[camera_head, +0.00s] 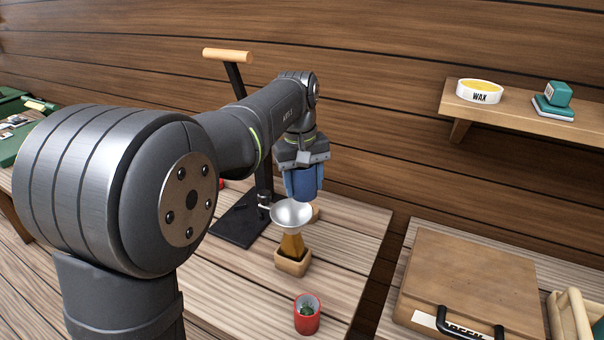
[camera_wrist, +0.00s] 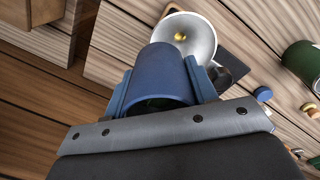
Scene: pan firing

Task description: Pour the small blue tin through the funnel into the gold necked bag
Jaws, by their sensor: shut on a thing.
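My gripper (camera_head: 303,178) is shut on the small blue tin (camera_wrist: 160,77), with one finger on each side of it. In the head view the tin hangs just above and slightly right of the funnel, and its tilt is hard to judge. The silver funnel (camera_head: 291,214) sits in the neck of the gold bag (camera_head: 292,245), which stands upright in a small wooden block (camera_head: 292,264). In the wrist view the funnel (camera_wrist: 184,38) lies just beyond the tin. The tin's contents cannot be made out, and no stream shows.
A dark stand (camera_head: 240,225) with a wooden handle (camera_head: 228,56) rises behind the funnel. A red tin (camera_head: 307,316) with something green inside is in front. A wooden case (camera_head: 470,280) lies at right.

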